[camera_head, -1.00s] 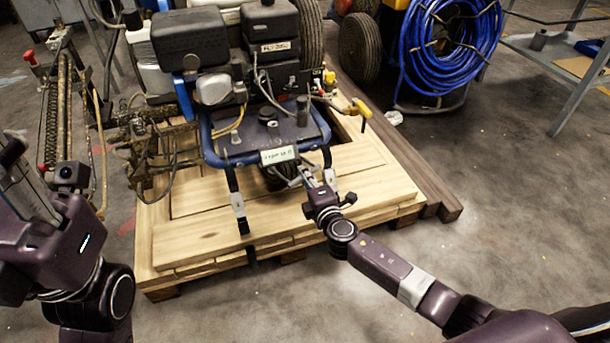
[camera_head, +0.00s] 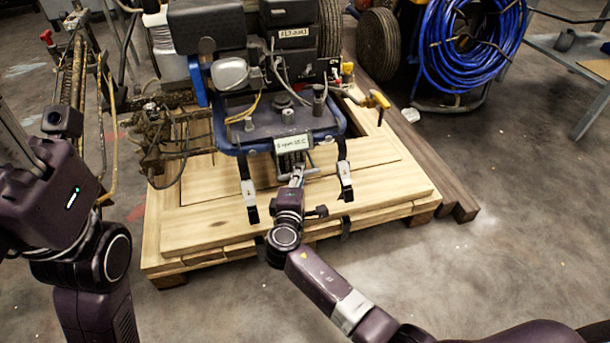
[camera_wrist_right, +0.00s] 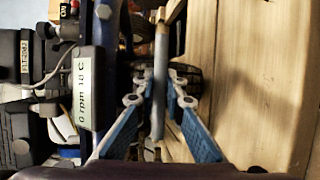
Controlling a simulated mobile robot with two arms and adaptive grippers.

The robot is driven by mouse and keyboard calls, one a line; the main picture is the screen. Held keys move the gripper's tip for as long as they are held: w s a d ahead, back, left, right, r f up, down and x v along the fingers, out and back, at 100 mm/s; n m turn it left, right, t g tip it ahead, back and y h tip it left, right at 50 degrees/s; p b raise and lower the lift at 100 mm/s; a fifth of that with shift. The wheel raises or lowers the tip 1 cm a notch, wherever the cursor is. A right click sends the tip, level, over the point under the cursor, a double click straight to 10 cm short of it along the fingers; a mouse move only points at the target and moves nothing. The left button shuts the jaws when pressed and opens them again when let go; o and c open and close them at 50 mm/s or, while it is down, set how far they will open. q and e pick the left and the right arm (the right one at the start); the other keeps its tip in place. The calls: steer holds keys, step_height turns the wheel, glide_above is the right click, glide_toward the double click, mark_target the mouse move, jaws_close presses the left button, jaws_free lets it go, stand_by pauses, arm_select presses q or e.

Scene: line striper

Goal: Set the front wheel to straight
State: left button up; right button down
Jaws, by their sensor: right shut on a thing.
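The line striper (camera_head: 275,110) stands on a wooden pallet, its blue frame and display plate (camera_head: 293,143) facing me. The small dark front wheel (camera_head: 290,161) sits under the plate, partly hidden by my right gripper (camera_head: 296,178). In the right wrist view the dark wheel (camera_wrist_right: 186,75) shows behind the fingers. There my right gripper (camera_wrist_right: 158,88) is shut on a grey metal bar (camera_wrist_right: 160,65) in front of the wheel. The wheel's exact angle is hard to tell. My left arm is at the left edge; its fingers are not clear.
The wooden pallet (camera_head: 400,200) is under the machine, with straps (camera_head: 247,193) hanging at its front. Dark beams (camera_head: 455,198) lie along its right side. A blue hose reel (camera_head: 465,45) stands at the back right.

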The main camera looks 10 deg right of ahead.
steer(key=c, duration=2)
jaws_free()
steer(key=shift+o, duration=0.2)
steer(key=shift+s, duration=0.1)
steer(key=v, duration=1.2)
